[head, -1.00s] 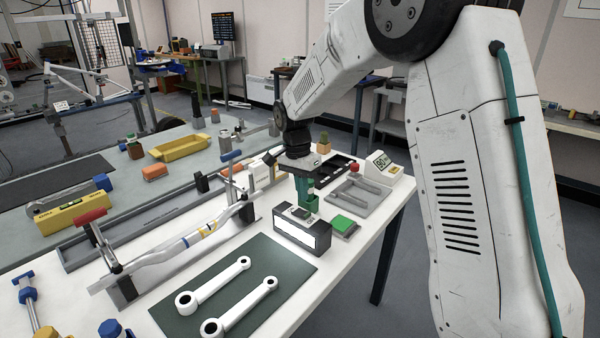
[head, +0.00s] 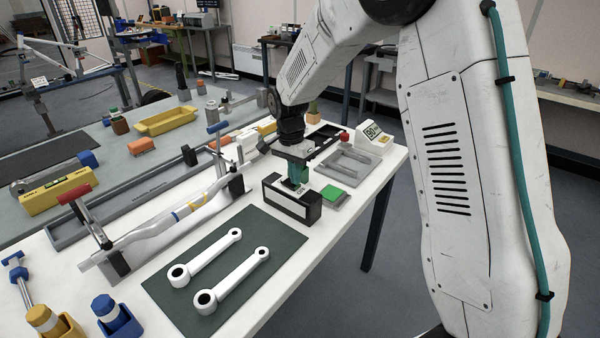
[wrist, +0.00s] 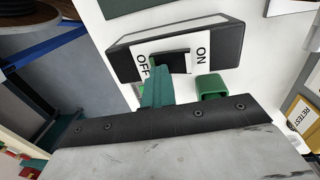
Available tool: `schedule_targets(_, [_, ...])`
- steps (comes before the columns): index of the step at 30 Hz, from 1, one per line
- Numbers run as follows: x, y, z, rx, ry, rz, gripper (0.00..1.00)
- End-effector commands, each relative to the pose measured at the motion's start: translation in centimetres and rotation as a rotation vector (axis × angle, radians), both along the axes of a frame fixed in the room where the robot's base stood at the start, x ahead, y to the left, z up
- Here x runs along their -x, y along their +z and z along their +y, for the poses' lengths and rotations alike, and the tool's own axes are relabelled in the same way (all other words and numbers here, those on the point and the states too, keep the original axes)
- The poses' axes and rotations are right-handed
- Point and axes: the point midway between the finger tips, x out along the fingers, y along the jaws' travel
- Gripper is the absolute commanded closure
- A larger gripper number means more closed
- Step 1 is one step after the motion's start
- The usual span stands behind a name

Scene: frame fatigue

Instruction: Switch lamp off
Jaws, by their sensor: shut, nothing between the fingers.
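The lamp is a black box (head: 312,212) with a pale front panel, standing on the white bench behind the green mat. It also shows in the wrist view (wrist: 228,45), where its top carries a black rocker switch (wrist: 176,62) between OFF and ON labels. My gripper (head: 297,182) has green fingers and points down over the lamp's top. In the wrist view my gripper (wrist: 157,88) is shut and empty, with a fingertip at the switch near the OFF label. Whether it touches or presses the switch I cannot tell.
Two white link arms lie on the green mat (head: 225,300) in front of the lamp. A green-topped block (head: 332,194) stands close to its right. A grey tray (head: 350,163) and a small display (head: 370,134) are behind. A clamped bar (head: 150,232) runs along the left.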

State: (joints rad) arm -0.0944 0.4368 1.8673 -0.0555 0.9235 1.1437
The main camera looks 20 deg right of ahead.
Motion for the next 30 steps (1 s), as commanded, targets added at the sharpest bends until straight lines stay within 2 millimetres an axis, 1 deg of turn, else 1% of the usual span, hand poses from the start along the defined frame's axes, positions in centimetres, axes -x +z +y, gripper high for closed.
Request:
schedule_targets(7, [-0.2,-0.1,0.5,-0.004,0.003,0.0,1.0])
schedule_targets(16, [-1.3,0.2,1.1,-0.004,0.002,-0.001,1.0])
schedule_targets(26, [-1.3,0.3,1.1,-0.004,0.001,0.0,1.0])
schedule_targets(30, [-1.5,1.3,1.1,-0.004,0.0,-0.002,1.0])
